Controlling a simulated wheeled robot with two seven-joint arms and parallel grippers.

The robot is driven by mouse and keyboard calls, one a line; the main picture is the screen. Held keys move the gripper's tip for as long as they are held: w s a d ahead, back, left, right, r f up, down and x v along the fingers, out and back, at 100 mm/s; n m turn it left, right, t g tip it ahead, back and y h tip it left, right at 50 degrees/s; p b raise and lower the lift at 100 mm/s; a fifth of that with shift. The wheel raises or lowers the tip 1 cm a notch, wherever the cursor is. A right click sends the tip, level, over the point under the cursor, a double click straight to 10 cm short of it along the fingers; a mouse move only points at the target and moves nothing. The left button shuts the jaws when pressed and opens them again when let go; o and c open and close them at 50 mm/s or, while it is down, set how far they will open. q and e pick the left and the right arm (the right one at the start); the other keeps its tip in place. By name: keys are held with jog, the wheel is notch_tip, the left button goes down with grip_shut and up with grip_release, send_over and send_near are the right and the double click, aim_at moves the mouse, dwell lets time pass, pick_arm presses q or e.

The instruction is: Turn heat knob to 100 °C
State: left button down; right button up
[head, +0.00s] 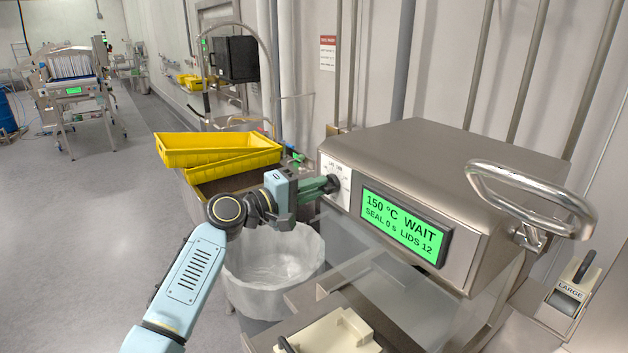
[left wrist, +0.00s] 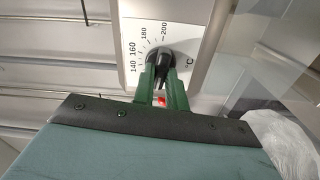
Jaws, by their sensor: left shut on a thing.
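The heat knob (left wrist: 158,58) is black and sits on a white dial plate (head: 337,184) at the left end of the steel machine's front. In the left wrist view the dial shows marks 140, 160, 180 and 200 and a °C sign. My left gripper (head: 328,184) is shut on the knob, its green fingers on either side of it. The fingers hide part of the knob and the lower dial. The green display (head: 404,226) reads 150 °C WAIT, SEAL 0 s, LIDS 12. My right gripper is not in view.
The steel machine (head: 440,150) has a bent metal handle (head: 530,195) at right. Yellow trays (head: 220,150) stand behind my left arm. A bin with a white liner (head: 275,270) is below it. A cream block (head: 335,335) lies in front. Open floor is at left.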

pick_arm(q)
jog(key=shift+n+p, duration=0.4)
jog(key=shift+n, duration=0.3)
jog(key=c, duration=1.4)
grip_release()
jog(key=shift+c, duration=0.2)
jog(key=b+v, duration=0.1)
jog(key=v, duration=1.2)
jog(key=shift+a, duration=0.2)
jog(key=shift+s+f, duration=0.1)
jog(key=shift+s, duration=0.05)
